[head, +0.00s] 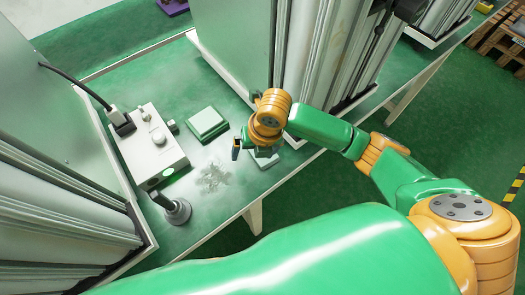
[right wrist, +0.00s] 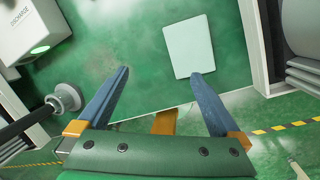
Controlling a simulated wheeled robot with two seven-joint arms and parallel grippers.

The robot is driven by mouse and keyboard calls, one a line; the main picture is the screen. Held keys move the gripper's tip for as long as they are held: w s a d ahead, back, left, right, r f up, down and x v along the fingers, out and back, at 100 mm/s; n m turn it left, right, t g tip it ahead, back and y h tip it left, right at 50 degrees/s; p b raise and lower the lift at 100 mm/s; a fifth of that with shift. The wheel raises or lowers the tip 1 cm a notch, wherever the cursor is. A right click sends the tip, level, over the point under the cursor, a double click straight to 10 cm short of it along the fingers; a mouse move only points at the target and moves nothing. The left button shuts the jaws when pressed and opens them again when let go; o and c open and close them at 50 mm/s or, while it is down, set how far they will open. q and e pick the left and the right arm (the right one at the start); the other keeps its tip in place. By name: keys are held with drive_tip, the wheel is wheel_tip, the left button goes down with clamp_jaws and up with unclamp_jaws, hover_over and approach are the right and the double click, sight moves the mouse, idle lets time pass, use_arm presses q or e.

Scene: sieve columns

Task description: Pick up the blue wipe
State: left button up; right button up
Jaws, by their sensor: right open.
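The blue wipe (head: 265,161) is a pale, bluish-white flat rectangle lying on the green bench top near its front edge. In the right wrist view the wipe (right wrist: 189,46) shows whole and flat, just beyond the right fingertip. My right gripper (head: 253,149) hangs over the bench and partly covers the wipe in the head view. Its two blue-grey fingers are spread with nothing between them, as the right wrist view also shows (right wrist: 160,74). The gap to the wipe is hard to judge. My left gripper is not in view.
A pale control box (head: 149,150) stands on the left, with a round-footed post (head: 178,210) before it. A green square block (head: 207,123) lies behind a patch of grey powder (head: 212,178). Tall metal columns (head: 330,40) rise at the back and left.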

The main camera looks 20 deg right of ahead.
drive_tip(key=d+n, duration=0.1)
drive_tip(key=w+d+r+n, duration=0.1)
drive_tip(key=w+d+r+n+h, duration=0.1)
drive_tip(key=n, duration=0.1)
drive_tip(key=shift+w+d, duration=0.25)
drive_tip(key=shift+d+f+n, duration=0.2)
drive_tip(key=shift+f+n, duration=0.05)
drive_tip(key=shift+n, duration=0.15)
wheel_tip(320, 180, down, 6)
drive_tip(key=shift+a+r, duration=0.1)
drive_tip(key=shift+a, duration=0.05)
drive_tip(key=shift+w+f, duration=0.1)
drive_tip(key=shift+f, duration=0.25)
drive_tip(key=c, duration=1.3)
drive_tip(key=shift+r+p, duration=0.4)
drive_tip(key=shift+r, duration=1.15)
drive_tip(key=shift+c, duration=0.2)
drive_tip(key=s+a+r+p, duration=0.1)
drive_tip(key=s+a+r, duration=0.2)
drive_tip(key=s+r, duration=0.7)
drive_tip(key=s, duration=0.3)
drive_tip(key=shift+s, duration=0.4)
